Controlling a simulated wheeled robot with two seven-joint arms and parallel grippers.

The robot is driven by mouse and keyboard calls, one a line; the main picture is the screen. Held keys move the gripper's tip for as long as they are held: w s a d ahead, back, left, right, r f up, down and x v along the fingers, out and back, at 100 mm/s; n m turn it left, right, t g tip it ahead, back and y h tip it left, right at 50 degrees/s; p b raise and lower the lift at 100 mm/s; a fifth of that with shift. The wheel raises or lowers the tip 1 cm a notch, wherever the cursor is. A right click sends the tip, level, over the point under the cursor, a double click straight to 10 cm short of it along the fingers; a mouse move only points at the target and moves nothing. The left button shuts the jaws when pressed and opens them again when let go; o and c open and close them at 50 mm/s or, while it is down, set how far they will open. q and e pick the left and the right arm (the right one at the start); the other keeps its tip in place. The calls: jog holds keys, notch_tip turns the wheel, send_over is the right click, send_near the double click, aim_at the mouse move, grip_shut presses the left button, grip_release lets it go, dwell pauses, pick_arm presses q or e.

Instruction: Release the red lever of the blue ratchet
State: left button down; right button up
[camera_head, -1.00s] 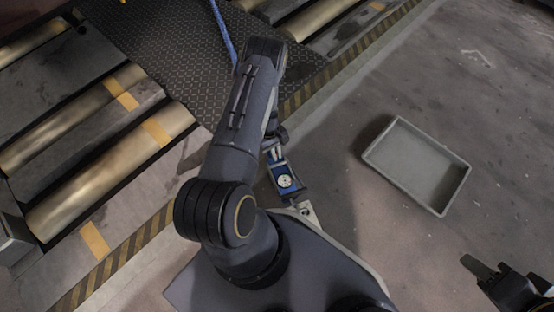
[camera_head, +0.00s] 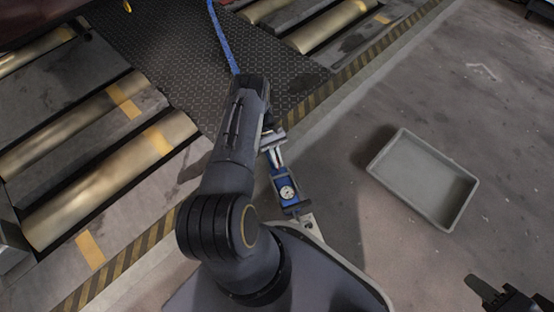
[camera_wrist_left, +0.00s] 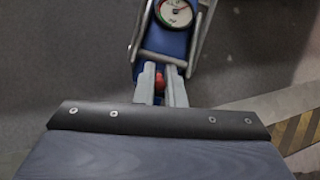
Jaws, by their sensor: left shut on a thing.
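The blue ratchet (camera_head: 281,179) has a round white dial and a metal frame. In the head view it lies right of my left forearm, above the pale corner of my base. In the left wrist view its blue body (camera_wrist_left: 165,42) is at the top centre. The small red lever (camera_wrist_left: 159,79) shows between the pale fingers of my left gripper (camera_wrist_left: 161,88), which is shut on it. In the head view my left gripper (camera_head: 273,152) is partly hidden by the arm. My right gripper (camera_head: 496,292) is at the bottom right, cut by the edge, its opening unclear.
A grey tray (camera_head: 458,205) lies on the floor at the right. Rollers (camera_head: 110,180) are set in the floor at the left, bordered by a yellow-black stripe (camera_head: 130,262). A blue strap (camera_head: 222,38) lies on the dark tread plate (camera_head: 165,45). Floor around the tray is clear.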

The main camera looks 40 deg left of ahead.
pick_arm(q)
jog(key=c, duration=1.5)
grip_release()
jog(key=p+v, duration=0.1)
jog(key=v, duration=0.6)
jog(key=shift+a+r, duration=0.25)
jog(key=shift+w, duration=0.1)
